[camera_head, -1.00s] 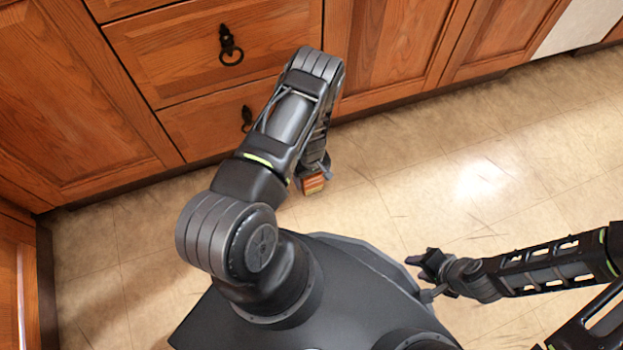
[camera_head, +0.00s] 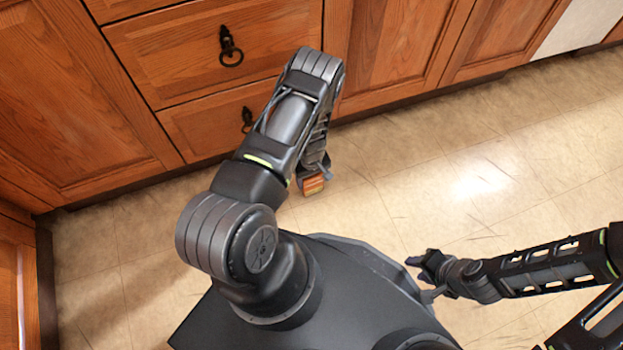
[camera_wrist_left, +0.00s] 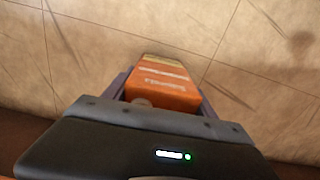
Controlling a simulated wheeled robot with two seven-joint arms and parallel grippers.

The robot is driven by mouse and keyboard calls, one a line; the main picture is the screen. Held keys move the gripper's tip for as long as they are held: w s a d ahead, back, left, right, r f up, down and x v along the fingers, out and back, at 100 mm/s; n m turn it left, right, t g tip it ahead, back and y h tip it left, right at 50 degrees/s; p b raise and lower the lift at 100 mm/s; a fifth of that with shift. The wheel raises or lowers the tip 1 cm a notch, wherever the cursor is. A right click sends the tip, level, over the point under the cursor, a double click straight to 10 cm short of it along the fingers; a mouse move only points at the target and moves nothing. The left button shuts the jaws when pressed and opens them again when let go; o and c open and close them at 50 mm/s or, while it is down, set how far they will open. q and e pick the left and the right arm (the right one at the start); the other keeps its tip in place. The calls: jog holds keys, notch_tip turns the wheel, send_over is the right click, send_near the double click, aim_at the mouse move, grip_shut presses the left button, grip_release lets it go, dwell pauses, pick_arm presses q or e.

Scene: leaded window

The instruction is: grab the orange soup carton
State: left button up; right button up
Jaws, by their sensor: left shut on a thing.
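The orange soup carton (camera_head: 314,184) shows as a small orange block below the end of my left arm in the head view. In the left wrist view the carton (camera_wrist_left: 162,84) sits between the two fingers, with pale lettering across its face. My left gripper (camera_wrist_left: 165,85) is shut on it, a finger along each side. In the head view my left gripper (camera_head: 315,178) is mostly hidden by the arm. Whether the carton touches the floor is unclear. My right gripper (camera_head: 422,262) is at the lower right, away from the carton; its fingers look apart, with nothing visible between them.
Wooden cabinets and drawers (camera_head: 200,50) with dark ring handles (camera_head: 231,45) stand along the far side, close to my left arm. The tiled floor (camera_head: 470,180) is clear to the right of the carton. A white panel (camera_head: 580,22) shows at the top right.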

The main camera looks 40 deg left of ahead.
pick_arm(q)
notch_tip(320, 180, up, 10)
jog(key=p, duration=0.3)
jog(key=shift+p, duration=0.35)
